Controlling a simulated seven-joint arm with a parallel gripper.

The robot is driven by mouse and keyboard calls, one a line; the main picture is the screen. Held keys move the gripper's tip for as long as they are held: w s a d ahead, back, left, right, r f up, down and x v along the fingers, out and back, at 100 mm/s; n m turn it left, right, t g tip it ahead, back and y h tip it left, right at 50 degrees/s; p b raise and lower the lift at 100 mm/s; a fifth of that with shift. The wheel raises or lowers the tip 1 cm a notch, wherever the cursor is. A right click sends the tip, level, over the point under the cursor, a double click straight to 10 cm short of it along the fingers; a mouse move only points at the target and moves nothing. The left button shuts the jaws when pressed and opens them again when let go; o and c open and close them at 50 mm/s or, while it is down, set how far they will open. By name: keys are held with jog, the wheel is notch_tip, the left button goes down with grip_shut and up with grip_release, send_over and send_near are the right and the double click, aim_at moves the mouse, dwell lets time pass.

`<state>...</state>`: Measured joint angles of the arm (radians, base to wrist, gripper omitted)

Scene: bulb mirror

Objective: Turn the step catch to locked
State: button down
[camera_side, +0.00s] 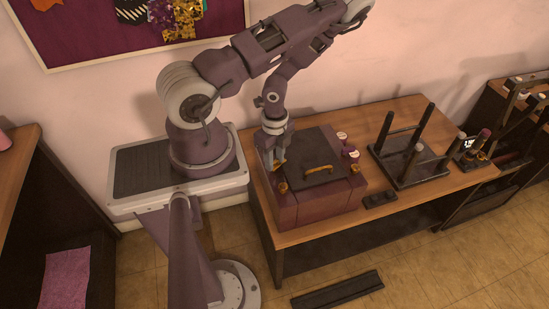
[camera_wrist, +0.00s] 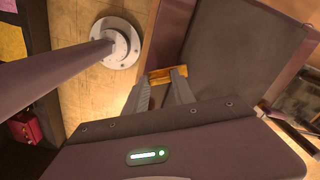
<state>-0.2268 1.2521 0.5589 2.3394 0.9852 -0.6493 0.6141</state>
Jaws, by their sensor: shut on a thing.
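A maroon box (camera_side: 318,207) with a dark top panel (camera_side: 322,148) stands on the wooden table. My gripper (camera_side: 278,164) points down at the left edge of that top. In the wrist view my gripper (camera_wrist: 166,80) has its two grey fingers on a small golden bar (camera_wrist: 165,73), which looks like the step catch. The bar lies crosswise at the fingertips, beside the edge of the dark panel (camera_wrist: 230,55). The fingers are shut on it and partly hide it. No lock marking is readable, so I cannot tell its setting.
A golden handle (camera_side: 319,170) crosses the panel, with golden knobs (camera_side: 283,187) at the box's front corners. Round white-topped knobs (camera_side: 341,135) stand along the right side. A dark rack with upright posts (camera_side: 418,150) and a small black block (camera_side: 380,199) are further right.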

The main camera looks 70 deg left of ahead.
aim_at(275, 162)
jog(key=m, duration=0.5)
jog(key=shift+m, duration=0.3)
dwell(0.4)
jog(key=c, duration=1)
grip_release()
jog(key=shift+c, duration=0.2)
notch_tip(275, 162, up, 7)
jog(key=shift+r, duration=0.1)
